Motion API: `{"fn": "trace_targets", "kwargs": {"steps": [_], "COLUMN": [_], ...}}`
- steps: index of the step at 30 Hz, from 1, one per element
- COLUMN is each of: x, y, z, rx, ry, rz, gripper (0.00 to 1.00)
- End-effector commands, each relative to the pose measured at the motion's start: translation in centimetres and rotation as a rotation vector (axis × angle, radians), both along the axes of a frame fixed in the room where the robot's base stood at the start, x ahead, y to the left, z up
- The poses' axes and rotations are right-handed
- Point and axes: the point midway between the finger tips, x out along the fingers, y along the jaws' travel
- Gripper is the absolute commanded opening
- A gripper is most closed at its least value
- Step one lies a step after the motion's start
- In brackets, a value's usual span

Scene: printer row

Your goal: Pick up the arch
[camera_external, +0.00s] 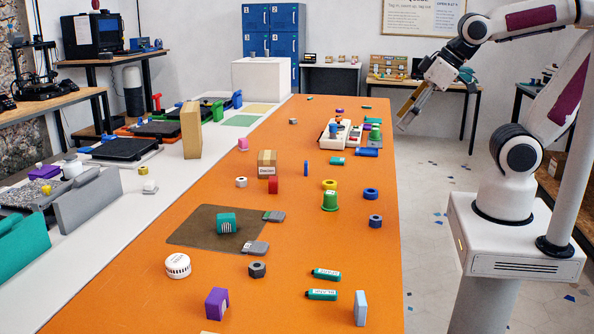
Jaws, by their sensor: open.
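A purple arch (216,303) stands upright near the front left of the orange table, with its opening towards the camera. A light blue block (360,308) stands to its right, apart from it. My gripper (402,122) is open and empty, in the air at the table's far right edge. It is far behind the arch and to the right of it. Nothing covers the arch.
Two teal cylinders (325,274) (321,295), a dark hex nut (257,270) and a white round disc (178,266) lie around the arch. A brown mat (195,232) with a teal block (226,223) lies behind it. A white tray (328,141) sits farther back.

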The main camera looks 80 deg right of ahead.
Motion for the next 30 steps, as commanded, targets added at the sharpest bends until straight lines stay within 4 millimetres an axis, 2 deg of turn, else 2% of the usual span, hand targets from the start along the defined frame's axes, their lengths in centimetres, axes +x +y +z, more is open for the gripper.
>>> {"fn": "trace_targets", "kwargs": {"steps": [3,16,30], "x": [2.7,11.7,20.2], "y": [-1.4,-6.2,-10.6], "z": [-0.1,-0.9,-3.9], "rx": [-0.03,-0.122,-0.178], "ry": [-0.026,-0.133,-0.241], "rz": [-0.014,-0.02,0.024], "gripper": [0.56,0.56,0.56]}}
